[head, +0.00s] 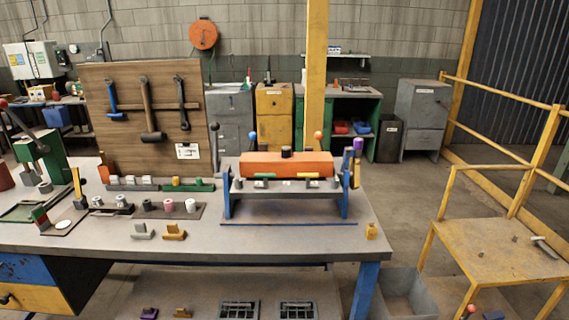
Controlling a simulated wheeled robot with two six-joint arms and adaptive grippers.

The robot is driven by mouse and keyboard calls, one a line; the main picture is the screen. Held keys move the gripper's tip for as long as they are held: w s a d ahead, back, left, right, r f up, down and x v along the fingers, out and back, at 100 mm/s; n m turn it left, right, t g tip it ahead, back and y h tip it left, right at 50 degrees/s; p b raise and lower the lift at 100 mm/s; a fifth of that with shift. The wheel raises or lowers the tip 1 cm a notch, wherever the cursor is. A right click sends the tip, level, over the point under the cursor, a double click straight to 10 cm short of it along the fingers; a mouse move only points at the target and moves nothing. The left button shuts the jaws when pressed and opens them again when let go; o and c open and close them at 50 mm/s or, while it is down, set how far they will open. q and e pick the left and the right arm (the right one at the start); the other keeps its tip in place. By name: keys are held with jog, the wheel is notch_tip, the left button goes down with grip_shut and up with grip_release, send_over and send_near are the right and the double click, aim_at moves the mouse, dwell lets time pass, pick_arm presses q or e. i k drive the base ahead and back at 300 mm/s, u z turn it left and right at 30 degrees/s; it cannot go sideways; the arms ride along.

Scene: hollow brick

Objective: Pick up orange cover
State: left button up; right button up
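The orange cover (287,168) is a long block with a small dark knob (286,152) on top. It sits lengthwise on a grey stand with blue legs (346,205), towards the right end of the workbench (290,240). Nothing holds the cover. Neither of my grippers shows in the head view.
Levers with coloured knobs (319,136) rise around the stand. A wooden tool board (135,120) stands behind the bench at left. Small parts (167,205) lie left of the stand. The bench front is largely clear.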

aim_at(286, 164)
jog(key=z, duration=0.5)
jog(key=k, duration=1.2)
jog(key=z, duration=1.15)
jog(key=i, duration=2.25)
jog(key=u, duration=0.9)
jog(key=i, duration=0.8)
jog(key=u, duration=0.9)
